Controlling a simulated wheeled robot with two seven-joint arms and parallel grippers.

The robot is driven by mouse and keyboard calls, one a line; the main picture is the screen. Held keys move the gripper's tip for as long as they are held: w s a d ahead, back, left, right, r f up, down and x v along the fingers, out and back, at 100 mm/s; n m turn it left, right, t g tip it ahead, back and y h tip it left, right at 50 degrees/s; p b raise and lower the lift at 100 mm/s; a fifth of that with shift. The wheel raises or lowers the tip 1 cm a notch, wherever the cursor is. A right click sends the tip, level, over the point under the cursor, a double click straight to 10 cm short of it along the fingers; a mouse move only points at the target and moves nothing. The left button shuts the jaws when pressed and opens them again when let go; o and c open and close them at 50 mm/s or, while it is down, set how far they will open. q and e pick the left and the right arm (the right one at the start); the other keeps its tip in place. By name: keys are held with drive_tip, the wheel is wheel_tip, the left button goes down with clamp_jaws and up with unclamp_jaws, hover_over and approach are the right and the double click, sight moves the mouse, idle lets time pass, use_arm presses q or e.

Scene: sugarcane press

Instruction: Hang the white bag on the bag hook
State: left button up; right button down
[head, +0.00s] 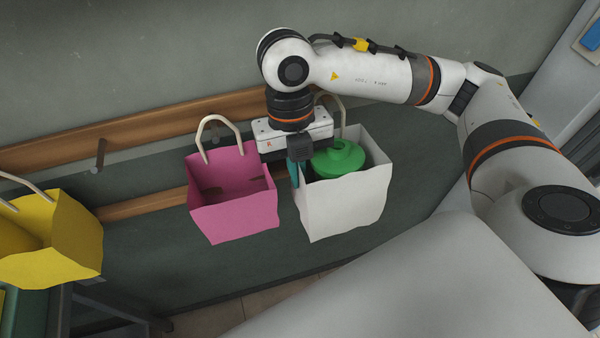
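The white bag (342,208) is right of centre, upright and slightly tilted, with a green lidded container (338,158) inside. Its pale handle (341,108) rises behind my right gripper and is partly hidden. My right gripper (295,172) points down at the bag's left rim, with a teal finger showing against the edge. The gripper body hides whether the fingers are closed on the rim. A bare hook peg (100,156) sticks out of the wooden rail at left. Another peg (216,139) shows by the pink bag's handle. My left gripper is not in view.
A pink bag (235,205) with a raised handle is close to the left of the white bag. A yellow bag (70,240) is at the far left. The wooden rail (150,122) runs along the green wall.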

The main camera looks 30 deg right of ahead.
drive_tip(key=shift+w+d+f+b, duration=0.25)
drive_tip(key=shift+w+f+b, duration=0.7)
drive_tip(key=shift+w+b, duration=0.2)
drive_tip(key=c, duration=1.6)
unclamp_jaws()
drive_tip(key=shift+s, duration=0.1)
